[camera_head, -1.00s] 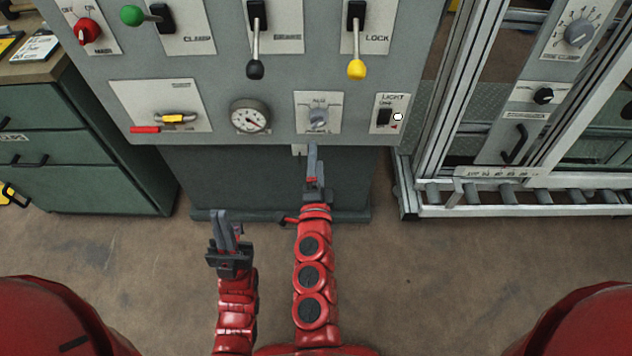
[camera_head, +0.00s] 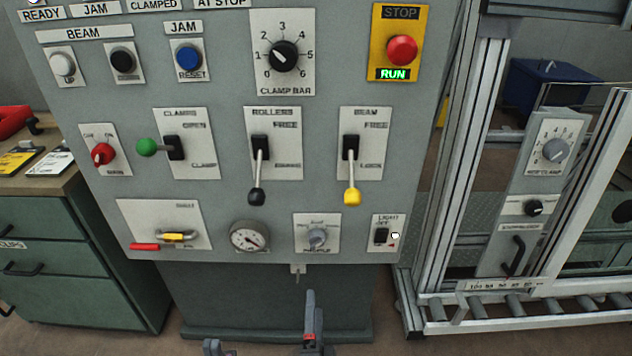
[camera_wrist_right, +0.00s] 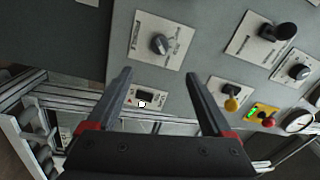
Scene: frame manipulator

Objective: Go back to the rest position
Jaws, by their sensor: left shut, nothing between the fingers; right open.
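My left gripper (camera_head: 216,347) just enters the bottom edge of the head view, below the grey control panel (camera_head: 225,215); only its tips show and they are shut with nothing held. My right gripper (camera_head: 312,322) is at the bottom centre of the head view, in front of the panel's dark lower base and below the rotary knob (camera_head: 317,237). In the right wrist view its two fingers stand wide apart and empty (camera_wrist_right: 157,76). The light switch (camera_wrist_right: 146,97) shows between them in that view, beyond the fingers.
The panel carries a black-knobbed rollers lever (camera_head: 257,180), a yellow-knobbed beam lever (camera_head: 351,180), a green clamp lever (camera_head: 147,147) and a red stop button (camera_head: 402,50). A green drawer cabinet (camera_head: 85,280) stands left. A metal frame with a roller track (camera_head: 530,312) stands right.

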